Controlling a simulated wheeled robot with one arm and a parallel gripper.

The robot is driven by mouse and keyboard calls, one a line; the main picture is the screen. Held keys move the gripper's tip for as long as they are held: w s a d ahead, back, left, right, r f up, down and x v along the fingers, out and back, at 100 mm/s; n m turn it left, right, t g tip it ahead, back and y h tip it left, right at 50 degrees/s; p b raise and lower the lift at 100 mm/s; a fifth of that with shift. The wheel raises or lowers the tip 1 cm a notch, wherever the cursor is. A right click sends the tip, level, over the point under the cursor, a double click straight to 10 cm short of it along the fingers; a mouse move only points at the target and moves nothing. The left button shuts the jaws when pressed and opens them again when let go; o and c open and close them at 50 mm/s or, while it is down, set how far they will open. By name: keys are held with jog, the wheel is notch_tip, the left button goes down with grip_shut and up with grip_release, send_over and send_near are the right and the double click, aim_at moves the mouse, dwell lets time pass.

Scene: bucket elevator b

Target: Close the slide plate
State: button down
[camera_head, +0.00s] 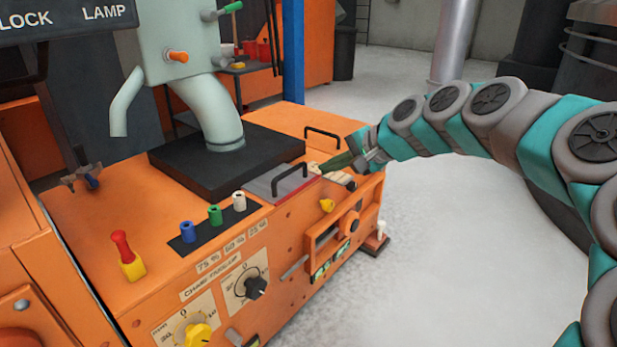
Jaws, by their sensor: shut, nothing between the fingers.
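A grey plate with a reddish strip along one edge, which looks like the slide plate (264,187), lies on top of the orange machine, in front of the black square base of the pale green chute. A black bar handle (289,178) stands up from it. My gripper (326,165) is shut and empty, just right of this handle and low over the machine top. Its dark fingers point left; whether they touch the handle or plate I cannot tell. Part of the opening beside the plate is hidden behind my gripper.
A second black handle (322,132) stands on the machine top behind my gripper. Blue, green and white knobs (214,214) stand left of the plate. A red and yellow lever (127,255) is farther left. The pale green chute (208,108) rises behind.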

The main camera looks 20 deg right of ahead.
send_near(282, 176)
notch_tip(282, 176, down, 5)
jog(key=w+a, duration=0.2)
jog(key=w, duration=0.1)
jog(key=shift+w+a+r, duration=0.15)
jog(key=shift+w+a, duration=0.1)
jog(key=shift+w, duration=0.3)
jog(key=shift+w+a, duration=0.2)
jog(key=shift+w, duration=0.2)
jog(key=shift+w+a+p, duration=0.4)
jog(key=shift+w, duration=0.3)
jog(key=shift+w+a+p, duration=0.35)
jog(key=shift+w+a, duration=0.05)
jog(key=shift+w, duration=0.3)
jog(key=shift+w+a+p, duration=0.35)
jog(key=shift+w+p, duration=0.05)
jog(key=shift+w, duration=0.3)
